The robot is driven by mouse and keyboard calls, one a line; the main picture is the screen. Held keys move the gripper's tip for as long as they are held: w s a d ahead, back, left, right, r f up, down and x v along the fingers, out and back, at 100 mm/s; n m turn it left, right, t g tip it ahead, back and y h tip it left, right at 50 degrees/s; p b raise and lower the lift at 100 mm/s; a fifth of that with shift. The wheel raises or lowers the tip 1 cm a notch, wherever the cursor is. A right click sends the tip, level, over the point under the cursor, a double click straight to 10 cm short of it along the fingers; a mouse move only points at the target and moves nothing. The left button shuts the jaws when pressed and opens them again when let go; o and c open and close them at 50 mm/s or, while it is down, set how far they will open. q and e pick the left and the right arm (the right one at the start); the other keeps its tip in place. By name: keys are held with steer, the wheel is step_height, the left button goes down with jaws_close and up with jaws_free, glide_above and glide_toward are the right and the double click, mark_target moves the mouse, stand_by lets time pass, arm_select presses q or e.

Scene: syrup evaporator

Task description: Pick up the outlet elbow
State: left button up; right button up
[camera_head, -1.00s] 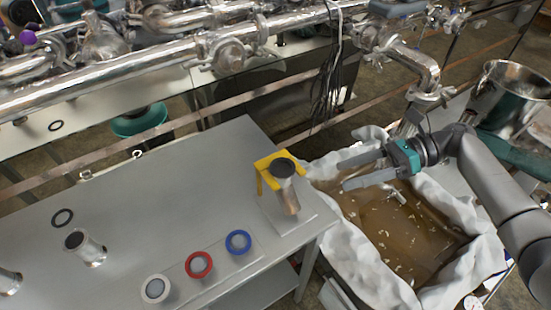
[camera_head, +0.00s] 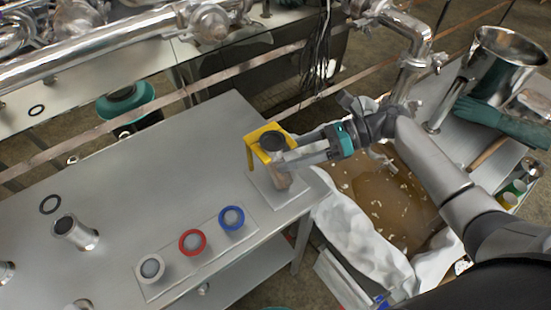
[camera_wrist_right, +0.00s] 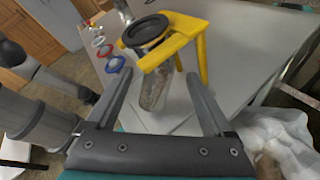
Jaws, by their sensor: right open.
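The outlet elbow (camera_head: 282,178) appears to be the shiny metal tube with a black ring on top, held upright in a yellow stand (camera_head: 252,154) at the table's right end. In the right wrist view the elbow (camera_wrist_right: 153,92) shows below its black ring, with the yellow stand (camera_wrist_right: 186,24) around its top. My right gripper (camera_head: 284,153) is open, its fingers pointing left at the elbow. In the right wrist view the fingers (camera_wrist_right: 158,78) lie either side of the tube's image; I cannot tell whether they touch it. My left gripper is not in view.
White, red and blue rings (camera_head: 192,242) lie on a plate left of the stand. A short metal tube (camera_head: 75,232) stands farther left. A basin of brown liquid (camera_head: 375,200) with a white cloth lining lies to the right, under my right arm. Steel pipes run behind.

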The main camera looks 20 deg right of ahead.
mark_target(275, 161)
steer(key=x, duration=0.4)
steer(key=shift+s, duration=0.1)
steer(key=shift+c, duration=0.3)
steer(key=shift+d, duration=0.1)
jaws_close()
